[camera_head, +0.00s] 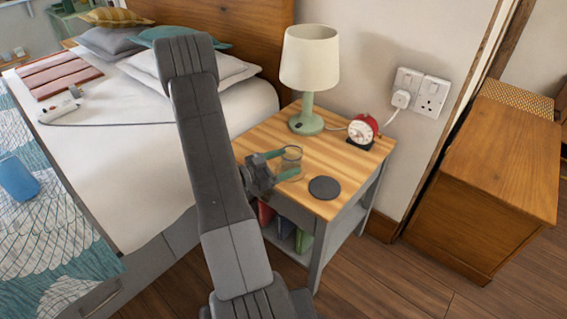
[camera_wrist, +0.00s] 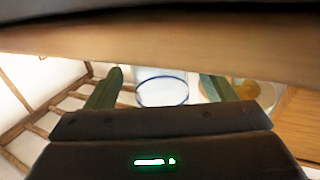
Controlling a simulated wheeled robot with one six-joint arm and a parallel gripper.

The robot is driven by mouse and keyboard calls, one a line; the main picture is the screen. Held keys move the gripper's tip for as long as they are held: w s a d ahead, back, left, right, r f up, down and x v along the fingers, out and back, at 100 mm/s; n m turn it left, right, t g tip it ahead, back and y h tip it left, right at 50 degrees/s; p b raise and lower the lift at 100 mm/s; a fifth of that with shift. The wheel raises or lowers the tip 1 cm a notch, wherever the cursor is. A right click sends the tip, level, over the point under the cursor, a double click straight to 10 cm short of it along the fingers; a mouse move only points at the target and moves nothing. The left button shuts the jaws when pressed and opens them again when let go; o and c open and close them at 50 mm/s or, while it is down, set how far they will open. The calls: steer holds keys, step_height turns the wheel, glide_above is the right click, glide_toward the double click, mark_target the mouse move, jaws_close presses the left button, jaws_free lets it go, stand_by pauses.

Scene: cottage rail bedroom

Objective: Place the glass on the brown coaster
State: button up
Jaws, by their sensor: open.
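The clear glass (camera_head: 291,157) stands upright on the wooden bedside table (camera_head: 345,160). My gripper (camera_head: 288,163) is open, with one green finger on either side of the glass; I cannot tell if either touches it. In the wrist view the glass (camera_wrist: 162,90) is between the two spread fingers (camera_wrist: 160,88). A round coaster (camera_head: 324,188) lies flat and empty on the table to the right of the glass; it looks dark grey rather than brown. No other coaster is clear in the head view.
Books (camera_head: 285,228) are on the shelf below. The bed (camera_head: 115,170) is at left. In the wrist view, a round brownish thing (camera_wrist: 243,90) is unclear.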

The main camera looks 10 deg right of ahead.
steer(key=shift+r, duration=0.35)
steer(key=p+v, duration=0.1)
steer(key=v, duration=1.1)
steer(key=shift+p, duration=0.4)
steer(key=shift+f, duration=0.1)
